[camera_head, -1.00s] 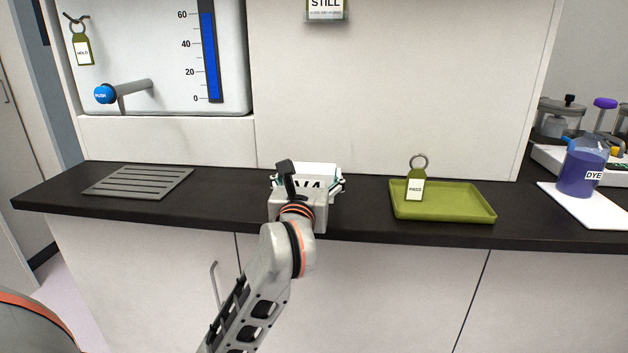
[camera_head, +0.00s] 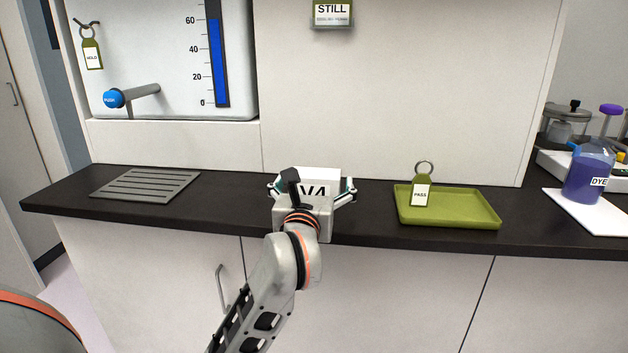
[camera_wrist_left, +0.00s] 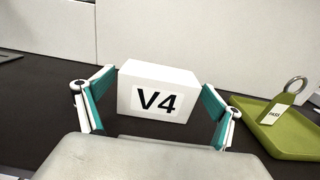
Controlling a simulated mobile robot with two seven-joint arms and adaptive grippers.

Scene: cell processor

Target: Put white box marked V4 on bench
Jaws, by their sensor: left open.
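The white box marked V4 (camera_head: 320,176) stands upright on the dark bench (camera_head: 240,208), near its middle. In the left wrist view the box (camera_wrist_left: 158,82) shows its label facing me. My left gripper (camera_head: 313,188) is at the box, with its wrist covering the box's lower front in the head view. In the left wrist view the open left gripper (camera_wrist_left: 155,100) has one teal-padded finger on each side of the box. A gap shows at the left finger; the right finger is very close to the box, and I cannot tell whether it touches. My right gripper is not in view.
A green tray (camera_head: 470,218) with a PASS tag (camera_head: 421,194) lies right of the box. A grey slotted plate (camera_head: 145,185) lies to the left. A dye bottle (camera_head: 588,172) stands on a white mat at far right. A tall panel (camera_head: 400,90) rises behind the bench.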

